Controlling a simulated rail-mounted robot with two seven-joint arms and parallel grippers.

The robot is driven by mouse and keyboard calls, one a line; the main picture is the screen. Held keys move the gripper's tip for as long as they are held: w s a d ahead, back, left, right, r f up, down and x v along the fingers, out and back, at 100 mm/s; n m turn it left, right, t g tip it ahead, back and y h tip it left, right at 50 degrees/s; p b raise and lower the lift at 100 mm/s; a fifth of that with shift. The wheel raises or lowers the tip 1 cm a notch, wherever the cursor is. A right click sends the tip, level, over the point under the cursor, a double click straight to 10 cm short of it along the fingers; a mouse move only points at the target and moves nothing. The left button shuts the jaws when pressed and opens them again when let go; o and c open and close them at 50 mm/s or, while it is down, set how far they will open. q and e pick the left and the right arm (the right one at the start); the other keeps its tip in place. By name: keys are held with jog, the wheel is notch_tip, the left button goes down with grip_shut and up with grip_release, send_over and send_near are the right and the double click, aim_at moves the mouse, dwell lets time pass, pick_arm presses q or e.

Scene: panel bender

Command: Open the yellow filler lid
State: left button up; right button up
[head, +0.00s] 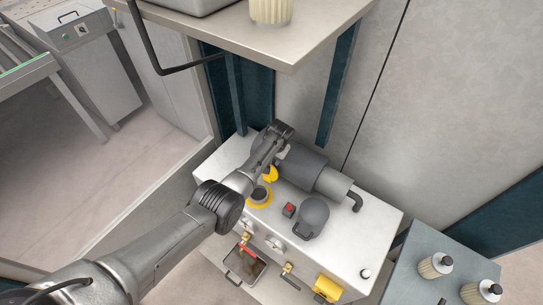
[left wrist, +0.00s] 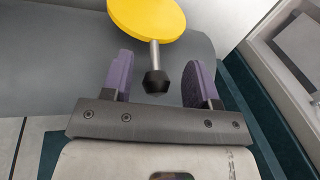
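The yellow filler lid (head: 271,174) shows in the head view as a yellow disc behind a yellow ring (head: 259,198) with a dark centre on the machine top. It appears raised off the ring, but my left arm partly covers it. In the left wrist view the yellow disc (left wrist: 147,17) carries a metal stem with a black knob (left wrist: 156,82). My left gripper (left wrist: 160,78) is open, its purple fingers on either side of the knob with gaps to both. In the head view its fingers are hidden by my arm. My right gripper is not in view.
A grey cylinder (head: 312,167), a rounded grey tank (head: 313,214) and a red button (head: 289,209) crowd the machine top (head: 372,226). A shelf (head: 250,37) overhangs behind. A side table (head: 410,268) holds bottles at the right.

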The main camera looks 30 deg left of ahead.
pick_arm(q)
jog(key=shift+d+r, duration=0.15)
jog(key=shift+r, duration=0.45)
jog(key=v, duration=1.2)
jog(key=shift+r+p, duration=0.3)
jog(key=shift+r, duration=0.05)
jog(key=shift+s, duration=0.1)
